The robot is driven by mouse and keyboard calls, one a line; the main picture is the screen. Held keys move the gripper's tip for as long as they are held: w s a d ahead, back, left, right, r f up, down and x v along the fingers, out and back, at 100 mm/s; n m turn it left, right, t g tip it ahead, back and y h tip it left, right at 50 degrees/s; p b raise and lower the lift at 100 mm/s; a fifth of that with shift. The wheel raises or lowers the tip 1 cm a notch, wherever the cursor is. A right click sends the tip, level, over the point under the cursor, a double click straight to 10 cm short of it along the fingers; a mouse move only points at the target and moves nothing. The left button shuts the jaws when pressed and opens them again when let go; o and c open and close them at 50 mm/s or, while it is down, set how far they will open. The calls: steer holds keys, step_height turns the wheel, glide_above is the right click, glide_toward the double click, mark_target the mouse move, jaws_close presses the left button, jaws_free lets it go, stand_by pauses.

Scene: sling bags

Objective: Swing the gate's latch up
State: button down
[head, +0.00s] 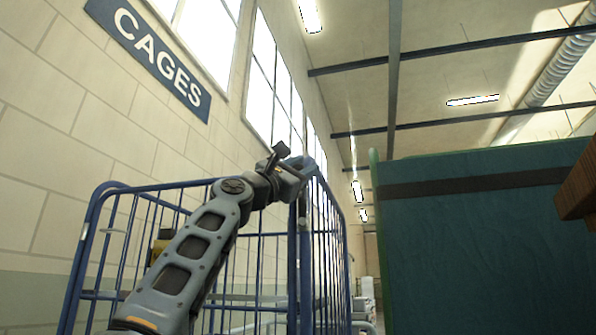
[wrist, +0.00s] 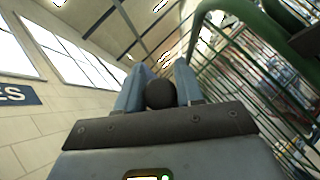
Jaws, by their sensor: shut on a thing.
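A blue wire cage (head: 258,237) stands ahead at left centre in the head view, with upright bars and a rounded top rail. My gripper (head: 308,166) is at the cage's top near corner post, at the end of my raised arm. In the wrist view my gripper (wrist: 160,76) has its two blue fingers on either side of a dark round knob (wrist: 160,95), and it is shut on it. I take the knob as the latch's handle. The rest of the latch is hidden behind my fingers and wrist, so its angle cannot be told.
A large teal panel with a green edge (head: 480,255) fills the right side, with a brown block (head: 577,190) at its edge. A green wire cage (wrist: 250,75) is close on the right in the wrist view. A CAGES sign (head: 160,57) hangs on the left block wall.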

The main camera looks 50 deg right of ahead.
steer(key=shift+s, duration=0.15)
steer(key=c, duration=0.8)
jaws_free()
steer(key=shift+b+v, duration=0.6)
steer(key=shift+v, duration=3.25)
